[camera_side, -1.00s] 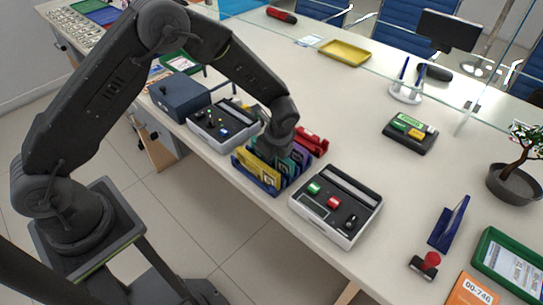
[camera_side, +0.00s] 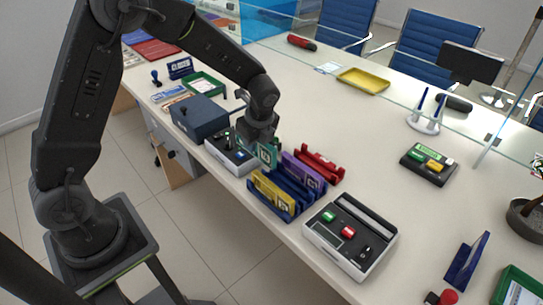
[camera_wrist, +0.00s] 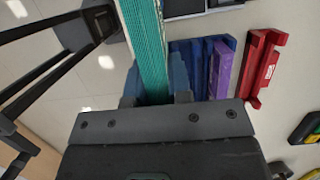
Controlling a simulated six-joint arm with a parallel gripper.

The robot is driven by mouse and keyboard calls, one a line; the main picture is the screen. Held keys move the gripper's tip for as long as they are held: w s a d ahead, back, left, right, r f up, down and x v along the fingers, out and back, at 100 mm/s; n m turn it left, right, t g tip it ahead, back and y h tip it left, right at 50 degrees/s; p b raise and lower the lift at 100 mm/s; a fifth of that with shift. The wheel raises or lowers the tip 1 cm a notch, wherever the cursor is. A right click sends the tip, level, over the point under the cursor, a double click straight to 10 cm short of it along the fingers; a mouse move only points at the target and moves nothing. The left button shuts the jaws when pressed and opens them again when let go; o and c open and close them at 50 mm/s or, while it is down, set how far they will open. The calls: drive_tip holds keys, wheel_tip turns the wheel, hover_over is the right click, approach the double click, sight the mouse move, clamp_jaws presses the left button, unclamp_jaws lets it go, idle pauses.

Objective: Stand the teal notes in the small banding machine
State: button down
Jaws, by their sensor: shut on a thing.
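My gripper (camera_side: 259,137) is shut on the teal notes (camera_side: 267,156), held on edge. In the wrist view the teal notes (camera_wrist: 148,45) rise as a ribbed stack between the jaws (camera_wrist: 157,92). They are up out of the blue rack (camera_side: 262,204), beside the right end of the left banding machine (camera_side: 222,153). That machine has a pale body and a dark top with small buttons, partly hidden by my gripper. It looks smaller than the right banding machine (camera_side: 377,262), which has green and red buttons. Contact between notes and machine cannot be told.
Yellow notes (camera_side: 272,192) and purple notes (camera_side: 305,171) stand in the blue rack. A red holder (camera_side: 322,163) lies behind it. A dark blue box (camera_side: 199,117) stands left of the left machine.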

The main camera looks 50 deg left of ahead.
drive_tip(key=shift+a+r, duration=0.25)
drive_tip(key=shift+a, duration=0.25)
drive_tip(key=shift+a+r, duration=0.25)
drive_tip(key=shift+a, duration=0.2)
drive_tip(key=shift+w+a+f, duration=0.8)
drive_tip(key=shift+w+a, duration=0.7)
drive_tip(key=shift+a, duration=0.25)
drive_tip(key=shift+w+a+f, duration=0.85)
drive_tip(key=shift+w+a, duration=0.6)
drive_tip(key=shift+a, duration=0.35)
drive_tip(key=shift+w+a+f, duration=0.8)
drive_tip(key=shift+w+a, duration=0.7)
drive_tip(key=shift+a, duration=0.25)
drive_tip(key=shift+f, duration=0.2)
drive_tip(key=shift+f, duration=0.85)
drive_tip(key=c, duration=1)
unclamp_jaws()
drive_tip(key=shift+o, duration=0.2)
drive_tip(key=shift+r, duration=0.1)
